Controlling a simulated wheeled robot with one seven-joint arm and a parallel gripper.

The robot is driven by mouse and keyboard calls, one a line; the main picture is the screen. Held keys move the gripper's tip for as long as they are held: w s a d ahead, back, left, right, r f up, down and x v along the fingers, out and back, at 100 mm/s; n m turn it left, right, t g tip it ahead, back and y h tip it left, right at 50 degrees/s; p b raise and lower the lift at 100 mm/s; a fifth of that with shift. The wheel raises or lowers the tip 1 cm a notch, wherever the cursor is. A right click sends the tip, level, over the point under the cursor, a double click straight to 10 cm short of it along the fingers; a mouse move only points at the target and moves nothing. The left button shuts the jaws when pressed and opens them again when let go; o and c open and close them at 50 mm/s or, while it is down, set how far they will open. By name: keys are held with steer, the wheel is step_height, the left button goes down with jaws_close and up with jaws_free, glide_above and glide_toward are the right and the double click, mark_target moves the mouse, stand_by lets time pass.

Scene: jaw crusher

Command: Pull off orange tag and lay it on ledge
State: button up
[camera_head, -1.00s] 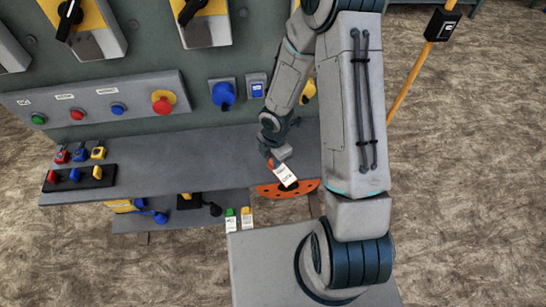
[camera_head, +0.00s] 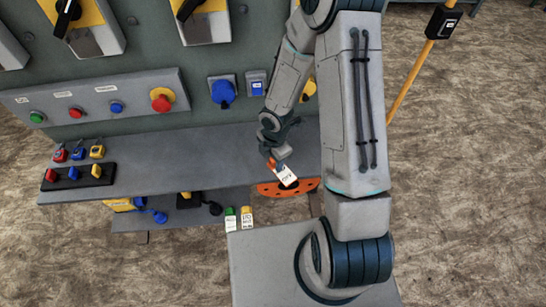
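The orange tag (camera_head: 286,176) has a white, printed lower part and an orange end near my gripper. It is tilted, at the front edge of the grey ledge (camera_head: 200,160), in front of an orange plate with holes (camera_head: 270,189). My gripper (camera_head: 274,161) reaches down over the right part of the ledge and appears shut on the tag's orange end. The fingers are small and partly hidden, and I cannot tell if the tag touches the plate.
A black block with coloured padlocks (camera_head: 80,176) sits at the ledge's left end. Green (camera_head: 230,222) and yellow (camera_head: 247,219) tags are below the ledge. The ledge's middle is clear. A button panel (camera_head: 95,100) is behind it.

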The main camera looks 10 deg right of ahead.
step_height(320, 180, up, 14)
steer(key=p, duration=0.3)
steer(key=shift+w+d, duration=0.15)
steer(key=shift+d, duration=0.15)
steer(key=shift+d, duration=0.1)
steer(key=s+d+r+m+t, duration=0.1)
steer(key=s+d+r+m, duration=0.1)
steer(key=s+r+m, duration=0.2)
steer(key=s+d+r+m+t, duration=0.1)
steer(key=s+r+m, duration=0.3)
steer(key=r+m, duration=0.7)
steer(key=s+d+r+m+t, duration=0.2)
steer(key=s+d+r+m, duration=0.1)
steer(key=r+m, duration=0.5)
steer(key=shift+s+d+m+h, duration=0.3)
steer(key=shift+s, duration=0.4)
